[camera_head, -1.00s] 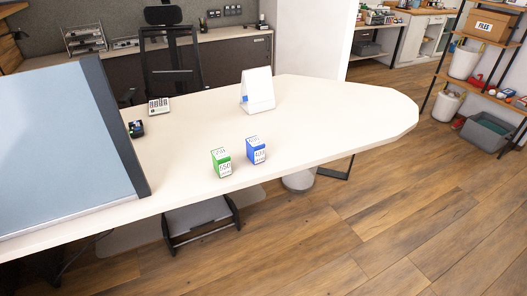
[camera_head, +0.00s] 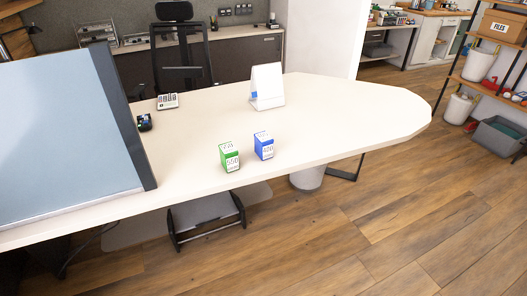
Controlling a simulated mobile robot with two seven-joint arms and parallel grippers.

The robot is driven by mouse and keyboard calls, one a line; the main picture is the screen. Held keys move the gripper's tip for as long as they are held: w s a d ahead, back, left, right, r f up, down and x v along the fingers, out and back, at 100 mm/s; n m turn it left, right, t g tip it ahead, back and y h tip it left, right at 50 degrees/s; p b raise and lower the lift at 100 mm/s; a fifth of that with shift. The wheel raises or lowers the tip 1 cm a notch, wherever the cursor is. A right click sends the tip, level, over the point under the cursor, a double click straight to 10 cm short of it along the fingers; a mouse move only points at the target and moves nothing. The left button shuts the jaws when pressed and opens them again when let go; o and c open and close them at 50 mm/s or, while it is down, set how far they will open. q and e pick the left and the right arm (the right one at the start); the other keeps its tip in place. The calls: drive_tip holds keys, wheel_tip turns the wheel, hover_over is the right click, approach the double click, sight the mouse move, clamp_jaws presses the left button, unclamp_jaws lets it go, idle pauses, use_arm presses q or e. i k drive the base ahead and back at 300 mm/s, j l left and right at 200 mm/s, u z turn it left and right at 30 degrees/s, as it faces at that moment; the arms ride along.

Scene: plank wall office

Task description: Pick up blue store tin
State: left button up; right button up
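The blue store tin (camera_head: 264,146) is a small upright blue box with a white label. It stands on the cream desk (camera_head: 340,110) near its front edge. A green tin (camera_head: 229,157) of similar shape stands just to its left, closer to the edge, with a small gap between them. Neither of my grippers shows in the head view.
A large monitor-like panel (camera_head: 60,135) covers the desk's left side. A white tent-shaped stand (camera_head: 267,87), a calculator (camera_head: 167,101) and a small dark item (camera_head: 145,122) are further back. The desk's right end is clear. Open wooden floor (camera_head: 330,245) lies in front.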

sight(264, 143)
drive_tip(key=i+l+u, duration=0.15)
drive_tip(key=u, duration=0.2)
drive_tip(key=i+l+u, duration=0.1)
drive_tip(key=u, duration=0.25)
drive_tip(key=i+l+u, duration=0.1)
drive_tip(key=l+u, duration=0.25)
drive_tip(key=j, duration=0.1)
